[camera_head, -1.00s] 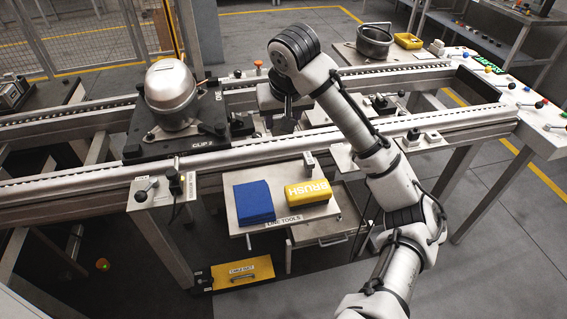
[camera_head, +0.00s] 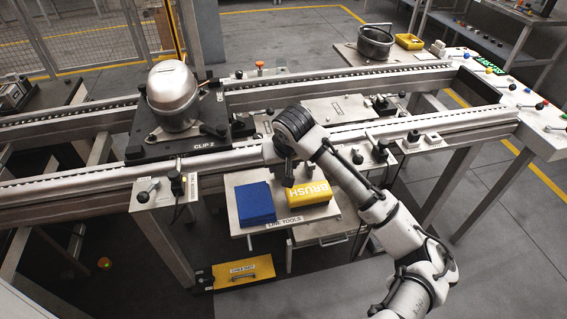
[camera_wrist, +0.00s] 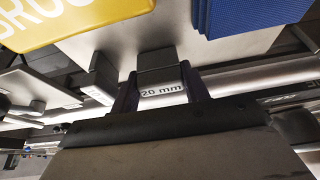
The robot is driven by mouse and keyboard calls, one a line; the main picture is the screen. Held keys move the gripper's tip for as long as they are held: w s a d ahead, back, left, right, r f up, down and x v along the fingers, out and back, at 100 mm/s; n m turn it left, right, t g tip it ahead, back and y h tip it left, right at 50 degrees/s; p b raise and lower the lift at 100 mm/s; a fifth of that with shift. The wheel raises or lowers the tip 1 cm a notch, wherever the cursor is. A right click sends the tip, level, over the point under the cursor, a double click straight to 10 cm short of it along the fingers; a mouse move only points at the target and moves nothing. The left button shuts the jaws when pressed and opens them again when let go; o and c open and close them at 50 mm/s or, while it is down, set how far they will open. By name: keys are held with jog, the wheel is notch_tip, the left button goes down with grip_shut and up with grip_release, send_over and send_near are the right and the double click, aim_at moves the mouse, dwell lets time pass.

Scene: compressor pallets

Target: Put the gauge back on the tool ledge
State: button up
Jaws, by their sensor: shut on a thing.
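My gripper (camera_wrist: 160,88) is shut on the gauge (camera_wrist: 161,78), a small grey block with a pale face marked "20 mm", in the wrist view. The tool ledge (camera_head: 282,211) is the pale plate labelled "LINE TOOLS" below the near rail. In the head view my gripper (camera_head: 288,180) is over the ledge's back part, between the blue stack and the yellow brush. The bare ledge (camera_wrist: 165,32) also shows beyond the gauge in the wrist view. In the head view the gauge cannot be made out. I cannot tell whether the gauge touches the ledge.
On the ledge, the blue stack (camera_head: 255,203) is at left and the yellow brush block (camera_head: 308,193) at right. A small dark block (camera_wrist: 101,76) is beside the gripper in the wrist view. The rail (camera_head: 110,187) runs behind the ledge. A compressor (camera_head: 173,95) stands on its pallet.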

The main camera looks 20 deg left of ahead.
jog(key=o, duration=1)
jog(key=shift+f, duration=0.15)
jog(key=shift+c, duration=0.2)
jog(key=o, duration=0.4)
jog(key=shift+o, duration=0.2)
jog(key=shift+r, duration=0.3)
jog(key=b+v, duration=0.1)
jog(key=v, duration=1.1)
jog(key=shift+a, duration=0.15)
